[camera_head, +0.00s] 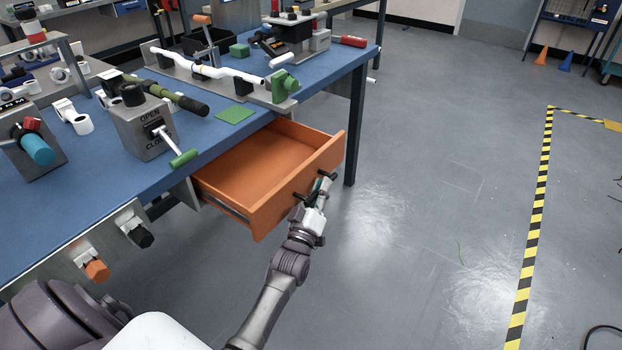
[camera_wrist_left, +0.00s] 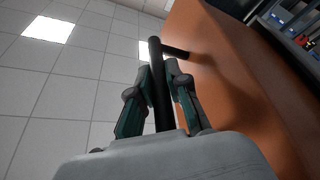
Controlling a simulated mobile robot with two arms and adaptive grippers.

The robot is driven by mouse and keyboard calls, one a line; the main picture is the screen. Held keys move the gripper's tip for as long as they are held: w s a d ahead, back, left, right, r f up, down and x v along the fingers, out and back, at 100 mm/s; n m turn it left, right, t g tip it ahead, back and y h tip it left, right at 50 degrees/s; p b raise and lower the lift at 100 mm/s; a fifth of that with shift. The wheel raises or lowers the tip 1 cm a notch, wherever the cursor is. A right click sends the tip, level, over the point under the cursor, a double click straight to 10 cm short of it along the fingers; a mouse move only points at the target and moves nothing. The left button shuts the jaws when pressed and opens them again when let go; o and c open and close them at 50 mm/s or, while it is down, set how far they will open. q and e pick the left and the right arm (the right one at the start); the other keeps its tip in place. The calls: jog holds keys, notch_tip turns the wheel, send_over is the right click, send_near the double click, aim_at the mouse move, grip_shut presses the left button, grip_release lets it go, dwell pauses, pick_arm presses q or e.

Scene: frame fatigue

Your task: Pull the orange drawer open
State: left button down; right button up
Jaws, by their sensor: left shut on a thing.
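The orange drawer (camera_head: 283,208) under the blue bench stands pulled well out, and its empty inside shows in the head view. Its orange front also shows in the wrist view (camera_wrist_left: 235,75). Its dark bar handle (camera_head: 332,175) is on the front face, partly hidden by my gripper. My left gripper (camera_head: 320,186) is at the handle, outside the drawer front. In the wrist view the two fingers of this gripper (camera_wrist_left: 158,68) are closed around the black handle bar (camera_wrist_left: 155,50). My right gripper is not in view.
The blue bench top (camera_head: 180,190) carries a grey OPEN/CLOSE lever box (camera_head: 140,128), a green square (camera_head: 235,114) and a white pipe fixture (camera_head: 208,69). A dark bench leg (camera_head: 357,125) stands just right of the drawer. The grey floor (camera_head: 430,200) to the right is clear.

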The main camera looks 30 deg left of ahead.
pick_arm(q)
jog(key=d, duration=0.5)
jog(key=shift+s+d+p, duration=0.25)
jog(key=shift+d+p, duration=0.1)
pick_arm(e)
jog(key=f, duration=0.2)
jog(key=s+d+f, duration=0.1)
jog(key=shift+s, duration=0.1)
pick_arm(q)
jog(key=c, duration=1.1)
grip_release()
jog(key=shift+c, duration=0.2)
jog(key=v, duration=1.2)
jog(key=shift+f, duration=0.15)
